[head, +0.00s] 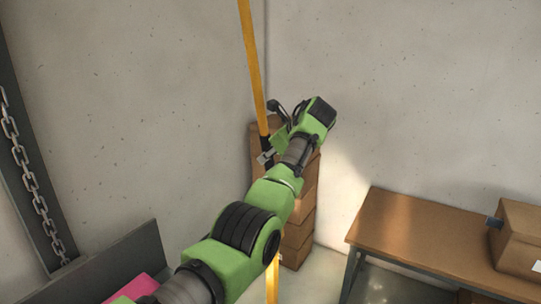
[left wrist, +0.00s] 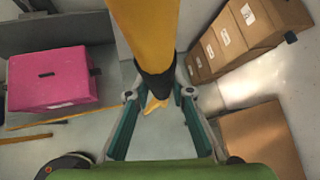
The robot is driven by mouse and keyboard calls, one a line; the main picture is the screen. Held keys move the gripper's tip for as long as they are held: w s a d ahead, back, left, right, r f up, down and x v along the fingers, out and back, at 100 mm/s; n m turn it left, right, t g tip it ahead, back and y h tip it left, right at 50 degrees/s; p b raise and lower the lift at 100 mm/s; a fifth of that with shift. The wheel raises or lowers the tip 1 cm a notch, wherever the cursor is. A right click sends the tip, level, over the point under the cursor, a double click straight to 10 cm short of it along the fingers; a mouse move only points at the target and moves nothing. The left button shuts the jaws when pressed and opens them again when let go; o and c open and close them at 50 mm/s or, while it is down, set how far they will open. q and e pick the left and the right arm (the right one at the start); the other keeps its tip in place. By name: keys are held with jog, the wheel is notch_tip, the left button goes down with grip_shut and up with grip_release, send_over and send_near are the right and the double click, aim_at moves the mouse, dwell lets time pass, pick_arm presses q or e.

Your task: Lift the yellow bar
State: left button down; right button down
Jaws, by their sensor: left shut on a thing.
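The yellow bar (head: 253,55) stands nearly upright in the head view, tilted slightly, and runs out of the top of the picture. A black band is around it at my left gripper (head: 268,152). Its lower part shows again below my green arm. In the left wrist view, the yellow bar (left wrist: 145,28) comes down from the top to its black band between the two fingers of my left gripper (left wrist: 159,94). The gripper is shut on the bar at this band. The bar's two ends are not clearly seen. My right gripper is not in view.
Stacked cardboard boxes (head: 298,238) stand in the corner behind my arm. A wooden table (head: 420,235) with a cardboard box (head: 518,238) is at right. A chain (head: 28,180) hangs at left. A pink box (left wrist: 50,79) lies left in the left wrist view.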

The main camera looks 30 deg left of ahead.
pick_arm(q)
jog(key=shift+s+f, duration=0.1)
jog(key=shift+f, duration=0.1)
jog(key=c, duration=1.9)
grip_release()
jog(key=shift+o, duration=0.6)
jog(key=shift+a, duration=0.2)
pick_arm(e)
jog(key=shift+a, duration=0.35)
pick_arm(q)
jog(key=shift+d+r, duration=0.15)
jog(key=v, duration=1.1)
jog(key=shift+d, duration=0.25)
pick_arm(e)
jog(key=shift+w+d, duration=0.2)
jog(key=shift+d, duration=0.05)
